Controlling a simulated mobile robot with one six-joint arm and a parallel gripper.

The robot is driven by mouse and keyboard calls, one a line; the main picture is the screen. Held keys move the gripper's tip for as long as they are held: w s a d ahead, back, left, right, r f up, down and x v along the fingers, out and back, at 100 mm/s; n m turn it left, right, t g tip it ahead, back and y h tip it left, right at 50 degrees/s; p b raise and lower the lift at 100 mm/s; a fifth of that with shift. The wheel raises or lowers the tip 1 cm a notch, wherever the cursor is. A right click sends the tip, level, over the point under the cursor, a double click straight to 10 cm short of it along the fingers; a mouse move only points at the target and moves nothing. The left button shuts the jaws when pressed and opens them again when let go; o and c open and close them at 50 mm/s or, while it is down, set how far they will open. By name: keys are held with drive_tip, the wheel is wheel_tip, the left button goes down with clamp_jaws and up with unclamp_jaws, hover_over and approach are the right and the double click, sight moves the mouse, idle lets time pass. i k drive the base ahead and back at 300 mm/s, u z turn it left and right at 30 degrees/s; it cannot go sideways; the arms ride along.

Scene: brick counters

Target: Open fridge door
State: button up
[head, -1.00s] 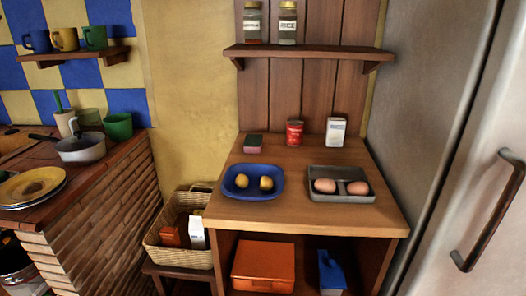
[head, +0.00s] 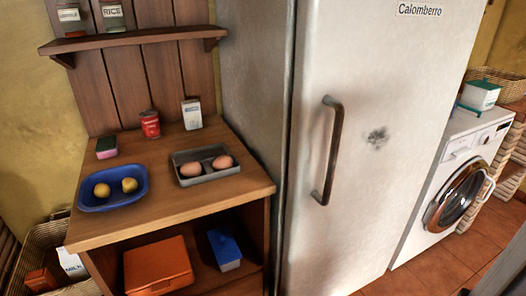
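The fridge (head: 385,170) stands right of centre in the head view, tall and off-white, with the label "Calomberro" near its top. Its door is shut. A dark vertical bar handle (head: 329,150) sits on the left side of the door front. A dark smudge marks the door to the right of the handle. My gripper is not in view, so I see nothing touching the handle.
A wooden cabinet (head: 222,198) stands left of the fridge, holding a blue tray (head: 113,205) and a grey egg tray (head: 206,177). A washing machine (head: 452,190) stands to the right. Tiled floor (head: 440,270) shows at the lower right.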

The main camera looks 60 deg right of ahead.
sight(376, 83)
drive_tip(key=u, duration=0.05)
drive_tip(key=k, duration=0.7)
drive_tip(key=z, duration=3.15)
